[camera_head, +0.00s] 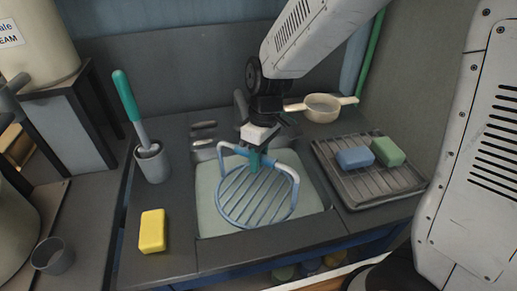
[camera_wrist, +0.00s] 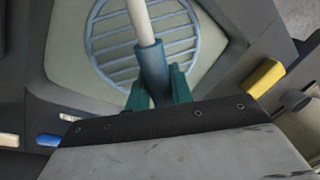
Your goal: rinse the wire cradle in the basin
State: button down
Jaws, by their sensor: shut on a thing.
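The wire cradle (camera_head: 250,203) is a round blue-grey rack of parallel bars with a raised, partly white handle. In the head view it is over the pale basin (camera_head: 211,222), inside the basin's outline; I cannot tell whether it touches the bottom. My gripper (camera_head: 255,163) has teal fingers and points down at the handle. In the wrist view my gripper (camera_wrist: 158,90) is shut on the handle's blue sleeve, and the cradle's barred disc (camera_wrist: 125,73) lies beyond it over the basin (camera_wrist: 62,62).
A yellow sponge (camera_head: 153,230) lies front left of the basin. A brush with a teal handle (camera_head: 127,97) stands in a grey cup (camera_head: 152,164). A ribbed drying tray (camera_head: 377,190) on the right holds blue (camera_head: 355,158) and green (camera_head: 388,151) blocks. A cream strainer (camera_head: 322,108) is behind.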

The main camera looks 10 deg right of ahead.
jog(key=shift+f, duration=2.55)
jog(key=shift+d, duration=0.1)
jog(key=shift+d, duration=1.9)
jog(key=shift+a, duration=4.05)
jog(key=shift+d, duration=4.1)
jog(key=shift+a, duration=4)
jog(key=shift+d, duration=1.95)
